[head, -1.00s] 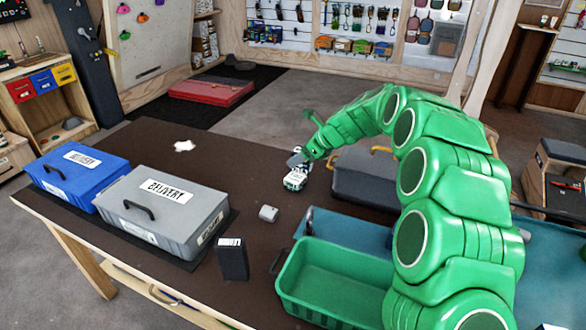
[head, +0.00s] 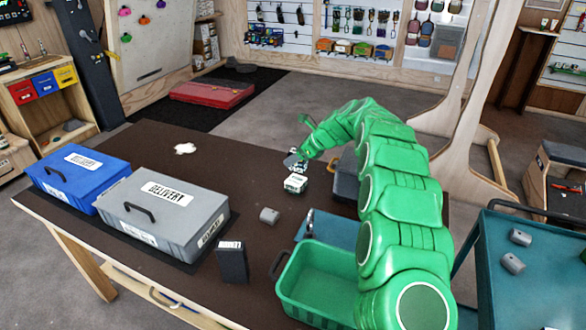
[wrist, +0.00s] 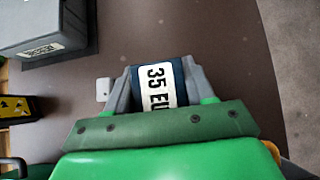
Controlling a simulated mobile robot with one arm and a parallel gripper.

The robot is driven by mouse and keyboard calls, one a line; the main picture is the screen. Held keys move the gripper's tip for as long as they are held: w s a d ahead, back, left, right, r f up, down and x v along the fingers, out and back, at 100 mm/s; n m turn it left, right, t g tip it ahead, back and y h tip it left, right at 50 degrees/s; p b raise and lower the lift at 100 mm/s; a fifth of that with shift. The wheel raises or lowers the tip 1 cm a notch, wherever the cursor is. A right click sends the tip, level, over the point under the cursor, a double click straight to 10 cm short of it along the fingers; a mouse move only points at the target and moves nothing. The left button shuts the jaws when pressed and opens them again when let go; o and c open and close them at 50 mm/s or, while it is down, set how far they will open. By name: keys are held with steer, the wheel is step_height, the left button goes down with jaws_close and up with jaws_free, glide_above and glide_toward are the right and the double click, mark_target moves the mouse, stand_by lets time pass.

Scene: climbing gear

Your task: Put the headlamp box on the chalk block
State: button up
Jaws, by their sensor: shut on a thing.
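My gripper (head: 296,168) is shut on a small dark blue box with a white price label, which I take for the headlamp box (head: 295,184). In the wrist view the box (wrist: 158,84) sits between both fingers, its label reading "35 EU". I cannot tell its height over the table. A small plain pale grey block (head: 269,215), likely the chalk block, lies on the table nearer the head camera. It also shows in the wrist view (wrist: 103,90), left of the gripper and apart from the box.
A grey delivery case (head: 150,222) and a blue one (head: 60,185) stand at the left. A black box (head: 232,262) and a green bin (head: 310,305) stand nearer. A dark case (head: 345,180) is right of the gripper. A white patch (head: 185,148) lies on the brown table (head: 230,165).

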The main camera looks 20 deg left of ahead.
steer(key=shift+w+a+f, duration=0.25)
steer(key=shift+w+f, duration=0.1)
steer(key=shift+f, duration=0.15)
steer(key=shift+w+a+f, duration=0.25)
steer(key=shift+w+f, duration=0.05)
steer(key=shift+f, duration=0.15)
steer(key=shift+w+a+f, duration=0.15)
steer(key=shift+w+f, duration=0.15)
steer(key=shift+f, duration=0.35)
steer(key=shift+w+a+f, duration=0.2)
steer(key=shift+w+f, duration=0.05)
steer(key=shift+w, duration=0.1)
steer(key=shift+f, duration=0.15)
steer(key=shift+w+a+f, duration=0.2)
steer(key=shift+f, duration=0.2)
step_height(320, 180, down, 2)
steer(key=shift+f, duration=0.35)
